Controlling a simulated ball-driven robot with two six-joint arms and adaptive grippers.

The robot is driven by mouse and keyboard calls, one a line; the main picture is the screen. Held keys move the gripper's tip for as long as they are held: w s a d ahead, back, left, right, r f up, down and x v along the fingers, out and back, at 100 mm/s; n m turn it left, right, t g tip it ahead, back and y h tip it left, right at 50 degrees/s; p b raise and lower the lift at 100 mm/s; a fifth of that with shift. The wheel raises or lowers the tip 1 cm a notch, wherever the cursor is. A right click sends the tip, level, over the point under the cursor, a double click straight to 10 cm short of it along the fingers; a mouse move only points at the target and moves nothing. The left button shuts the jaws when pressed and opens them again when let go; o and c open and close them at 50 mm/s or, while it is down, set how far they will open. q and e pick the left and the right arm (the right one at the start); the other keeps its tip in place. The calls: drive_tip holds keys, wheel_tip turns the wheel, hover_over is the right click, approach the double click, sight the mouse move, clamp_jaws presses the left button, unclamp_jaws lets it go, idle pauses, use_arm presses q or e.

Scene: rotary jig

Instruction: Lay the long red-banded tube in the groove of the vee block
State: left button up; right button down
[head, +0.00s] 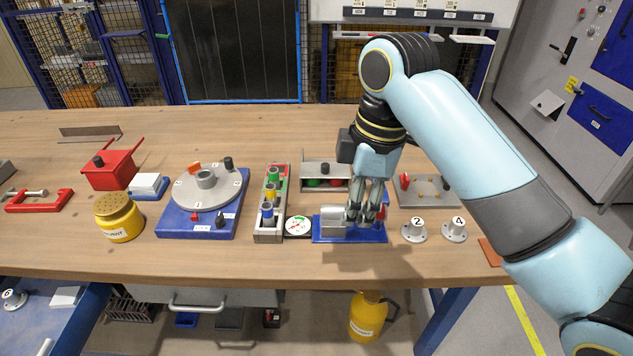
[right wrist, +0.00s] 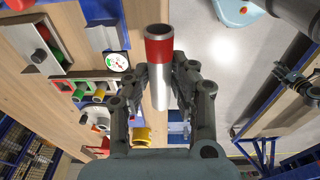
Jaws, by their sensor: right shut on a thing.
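The long red-banded tube (right wrist: 160,90) is between the fingers of my right gripper (right wrist: 162,72), which is shut on it. In the right wrist view its red band (right wrist: 159,53) and grey end stick out past the fingers. In the head view my right gripper (head: 366,217) points down over the blue base of the vee block (head: 350,237). A grey part (head: 334,220) shows left of the fingers.
A dial gauge (head: 298,226) and a rack of coloured tubes (head: 257,225) stand left of the vee block. Numbered knobs (head: 414,231) (head: 454,230) stand to its right. A grey tray (head: 440,197) lies behind them. The table's front edge is close.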

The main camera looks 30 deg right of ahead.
drive_tip(key=w+d+f, duration=0.1)
drive_tip(key=w+f, duration=0.1)
drive_tip(key=w, duration=0.1)
drive_tip(key=w+d+f, duration=0.1)
drive_tip(key=w+f, duration=0.1)
drive_tip(key=w, duration=0.1)
drive_tip(key=w+d+f, duration=0.1)
drive_tip(key=w+f, duration=0.1)
drive_tip(key=w, duration=0.1)
drive_tip(key=shift+w+d, duration=0.2)
drive_tip(key=shift+w, duration=0.15)
drive_tip(key=shift+w+d+f, duration=0.2)
drive_tip(key=shift+w+f, duration=0.1)
drive_tip(key=shift+w, duration=0.2)
wheel_tip(320, 180, down, 3)
drive_tip(key=shift+f, duration=0.45)
use_arm(q)
drive_tip(key=s, duration=0.3)
drive_tip(key=shift+s+d+r, duration=0.15)
drive_tip(key=shift+s+d, duration=0.1)
drive_tip(key=shift+d, duration=0.05)
use_arm(e)
drive_tip(key=shift+f, duration=0.15)
